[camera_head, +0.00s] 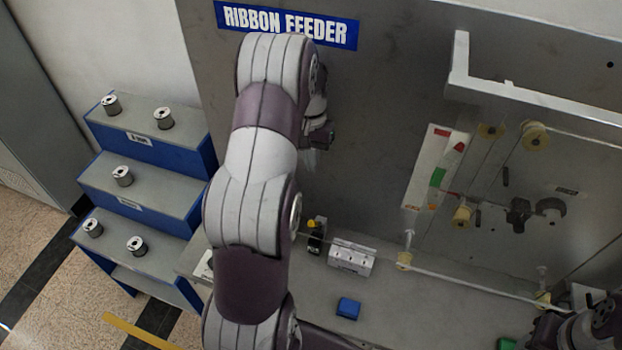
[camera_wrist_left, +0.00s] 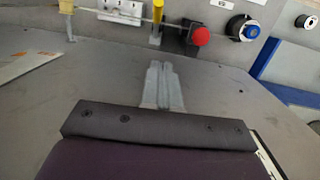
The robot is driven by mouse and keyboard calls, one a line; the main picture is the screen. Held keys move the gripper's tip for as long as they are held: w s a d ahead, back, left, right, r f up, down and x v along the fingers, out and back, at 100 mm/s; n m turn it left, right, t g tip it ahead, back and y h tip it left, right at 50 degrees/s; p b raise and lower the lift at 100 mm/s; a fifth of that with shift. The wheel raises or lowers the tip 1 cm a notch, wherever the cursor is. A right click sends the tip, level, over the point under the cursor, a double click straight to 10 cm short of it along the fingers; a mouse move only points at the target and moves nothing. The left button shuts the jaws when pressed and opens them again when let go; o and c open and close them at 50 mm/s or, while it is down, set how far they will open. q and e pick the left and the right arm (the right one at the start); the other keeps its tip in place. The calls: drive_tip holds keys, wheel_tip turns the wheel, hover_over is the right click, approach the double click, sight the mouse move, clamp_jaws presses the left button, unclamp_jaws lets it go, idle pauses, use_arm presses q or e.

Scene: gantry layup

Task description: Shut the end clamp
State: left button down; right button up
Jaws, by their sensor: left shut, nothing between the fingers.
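A small black fixture with a yellow top (camera_head: 316,236), which looks like the end clamp, stands beside a white block on the bench. In the left wrist view a yellow lever (camera_wrist_left: 157,22) stands upright beside a red knob (camera_wrist_left: 200,36). I cannot tell from these frames whether the clamp grips anything. My left gripper (camera_head: 312,158) is partly hidden behind my left arm, in front of the grey panel. In the left wrist view its fingers (camera_wrist_left: 163,86) are together and empty, apart from the lever. Part of my right arm shows at the lower right; its fingers do not show.
A white block (camera_head: 351,257) and a blue block (camera_head: 348,308) stand on the bench, with a green block (camera_head: 506,343) further right. A clear panel with rollers (camera_head: 535,137) is at the right. A stepped rack (camera_head: 140,173) with several spools is at the left.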

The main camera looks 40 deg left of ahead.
use_arm(q)
drive_tip(key=b, duration=0.5)
hover_over(316, 223)
drive_tip(key=w+a, duration=0.1)
drive_tip(key=a, duration=0.1)
wheel_tip(316, 223, down, 12)
drive_tip(key=shift+r, duration=0.15)
drive_tip(key=shift+s, duration=0.1)
drive_tip(key=shift+f, duration=0.25)
drive_tip(key=shift+f, duration=0.1)
